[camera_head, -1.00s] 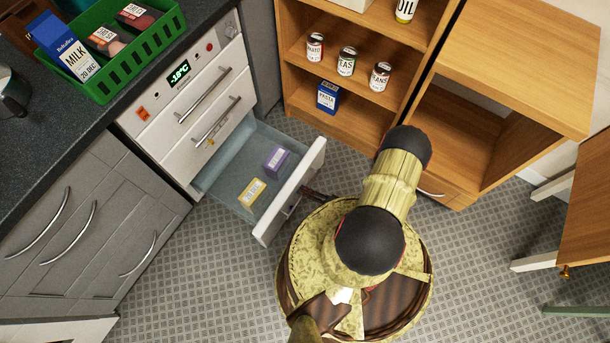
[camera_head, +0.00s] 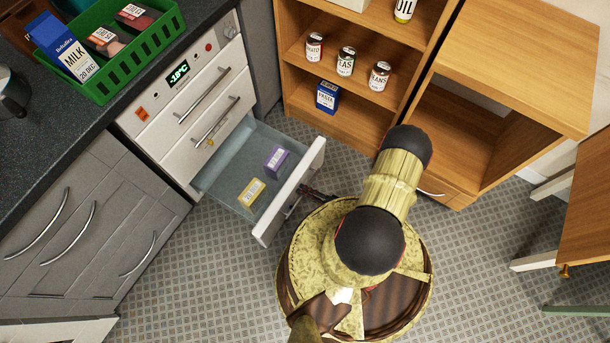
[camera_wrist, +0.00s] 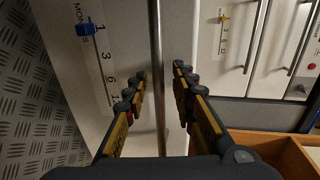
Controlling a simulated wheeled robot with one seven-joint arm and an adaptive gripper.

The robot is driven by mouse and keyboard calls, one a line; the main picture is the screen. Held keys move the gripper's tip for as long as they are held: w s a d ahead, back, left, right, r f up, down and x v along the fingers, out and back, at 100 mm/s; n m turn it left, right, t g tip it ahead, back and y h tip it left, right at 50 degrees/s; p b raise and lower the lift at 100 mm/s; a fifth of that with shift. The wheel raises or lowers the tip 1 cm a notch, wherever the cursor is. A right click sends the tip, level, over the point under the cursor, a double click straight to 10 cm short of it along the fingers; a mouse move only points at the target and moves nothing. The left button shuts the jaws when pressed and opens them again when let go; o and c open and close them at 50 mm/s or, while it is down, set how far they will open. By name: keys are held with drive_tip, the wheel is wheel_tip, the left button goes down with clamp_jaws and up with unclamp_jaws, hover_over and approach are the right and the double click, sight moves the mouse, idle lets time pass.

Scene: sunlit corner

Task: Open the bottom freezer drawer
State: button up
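The freezer (camera_head: 175,115) is a white unit with a temperature display reading -18°C. Its bottom drawer (camera_head: 290,190) is pulled well out, with a yellow-labelled box (camera_head: 251,192) and a purple box (camera_head: 276,159) lying inside. The two drawers above are shut. In the wrist view, the bottom drawer's bar handle (camera_wrist: 155,35) runs between the two fingers of my gripper (camera_wrist: 160,74). The fingers are apart, with gaps to the bar on both sides. In the head view my gripper is mostly hidden by my arm and is just outside the drawer front.
Grey cabinets (camera_head: 75,220) stand left of the freezer under a dark worktop with a green crate (camera_head: 125,60). A wooden shelf unit (camera_head: 345,110) with jars and a blue box stands behind. Free tiled floor (camera_head: 190,270) lies in front of the cabinets.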

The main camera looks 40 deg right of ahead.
drive_tip(key=o, duration=1)
wheel_tip(320, 180, up, 8)
drive_tip(key=shift+r, duration=0.55)
drive_tip(key=c, duration=0.8)
drive_tip(key=shift+r, duration=0.3)
drive_tip(key=shift+c, duration=1)
